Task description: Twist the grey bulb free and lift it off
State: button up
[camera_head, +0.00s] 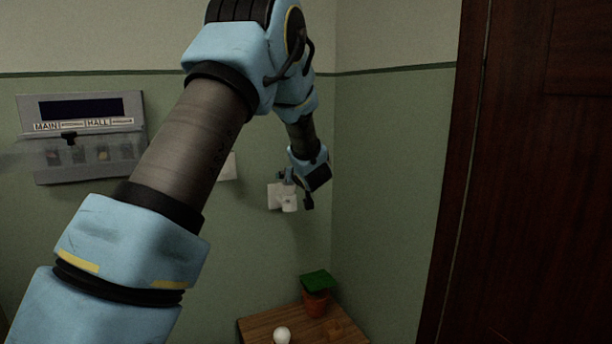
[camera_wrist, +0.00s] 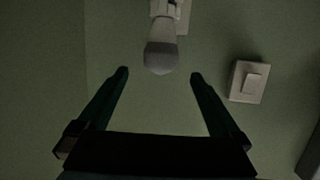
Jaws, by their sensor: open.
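The grey bulb (camera_wrist: 160,57) hangs from a pale wall fitting (camera_wrist: 165,8) at the top middle of the wrist view. In the head view the fitting (camera_head: 278,194) is on the green wall near the corner, and the bulb (camera_head: 289,204) is small and partly unclear there. My gripper (camera_wrist: 158,74) is open, with its two dark fingers spread. The bulb's rounded end lies between and just beyond the fingertips in the wrist view. The fingers look apart from it; the exact depth gap is hard to tell. In the head view my gripper (camera_head: 309,200) is beside the fitting.
A white switch plate (camera_wrist: 248,81) is on the wall beside the fitting. Below, a wooden table (camera_head: 262,325) carries a potted plant (camera_head: 316,295) and a white bulb (camera_head: 282,335). A grey panel (camera_head: 84,165) hangs at left. A dark wooden door (camera_head: 530,180) stands at right.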

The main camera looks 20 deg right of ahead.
jog(key=x, duration=1)
jog(key=shift+w+f, duration=0.15)
jog(key=shift+w, duration=0.15)
grip_shut()
dwell(0.6)
jog(key=shift+m+h, duration=0.5)
jog(key=shift+h, duration=0.1)
